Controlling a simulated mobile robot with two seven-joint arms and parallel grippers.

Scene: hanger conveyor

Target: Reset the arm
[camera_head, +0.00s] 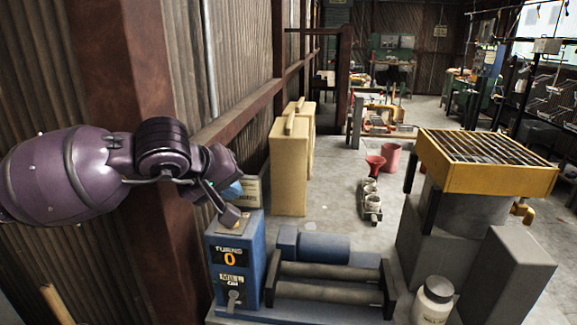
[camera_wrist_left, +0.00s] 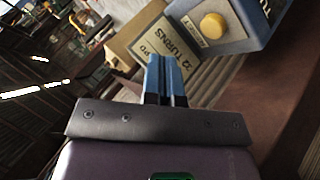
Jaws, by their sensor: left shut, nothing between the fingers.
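My left arm (camera_head: 80,175) comes in from the left in the head view. Its left gripper (camera_head: 230,190) is above the blue mill control box (camera_head: 237,262), close to its top. In the left wrist view the blue fingers of the left gripper (camera_wrist_left: 166,72) are together with nothing between them. Ahead of them are a card reading "22 TURNS" (camera_wrist_left: 158,48) and the blue box (camera_wrist_left: 240,22) with a round yellow button (camera_wrist_left: 213,25). The fingers are apart from the button in that view. The box display reads 0 in the head view. My right gripper is not in view.
A roller mill (camera_head: 325,270) is right of the box. A white jar (camera_head: 433,300) stands nearby. A yellow grated table (camera_head: 490,160) is at the right. A rusty post (camera_head: 160,90) and corrugated wall are at the left. Open floor (camera_head: 325,185) lies beyond the mill.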

